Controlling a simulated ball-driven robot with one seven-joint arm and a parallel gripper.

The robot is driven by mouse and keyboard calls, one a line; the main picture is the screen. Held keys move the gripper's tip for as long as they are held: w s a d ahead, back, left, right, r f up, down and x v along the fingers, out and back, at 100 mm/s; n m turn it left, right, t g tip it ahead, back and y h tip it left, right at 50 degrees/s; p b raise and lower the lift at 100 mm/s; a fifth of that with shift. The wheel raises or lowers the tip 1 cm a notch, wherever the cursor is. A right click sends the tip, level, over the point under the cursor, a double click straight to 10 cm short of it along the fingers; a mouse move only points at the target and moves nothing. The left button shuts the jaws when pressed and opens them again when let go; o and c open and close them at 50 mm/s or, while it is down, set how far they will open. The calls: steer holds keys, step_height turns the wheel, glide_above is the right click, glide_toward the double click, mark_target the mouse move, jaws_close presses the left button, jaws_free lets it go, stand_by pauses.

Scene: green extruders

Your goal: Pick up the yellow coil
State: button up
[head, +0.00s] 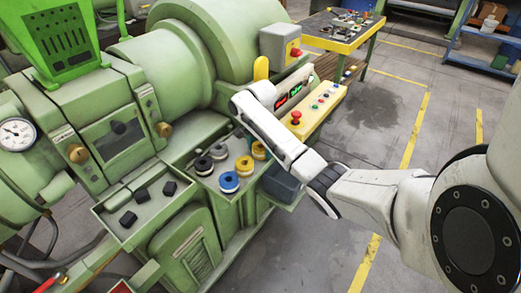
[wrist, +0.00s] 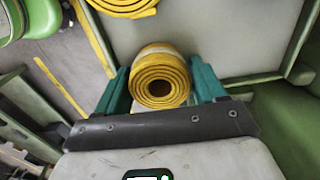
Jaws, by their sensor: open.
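In the wrist view, a yellow coil (wrist: 160,82), rolled in a spiral, stands between the two teal fingers of my gripper (wrist: 161,76). The fingers are open, one on each side of it, with little room between them and the coil. A second yellow coil (wrist: 125,5) is cut off at the top edge. In the head view, two yellow coils, a nearer one (head: 245,166) and a farther one (head: 259,151), sit in the machine's tray. I cannot tell which is between my fingers. My fingers do not show clearly in the head view.
Two black coils (head: 211,157) and a blue coil (head: 229,182) share the tray. A left tray holds black blocks (head: 142,195). A yellow control panel (head: 310,106) stands behind my arm.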

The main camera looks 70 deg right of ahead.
steer(key=shift+f, duration=0.15)
steer(key=c, duration=0.8)
steer(key=shift+o, duration=0.2)
steer(key=shift+r, duration=0.2)
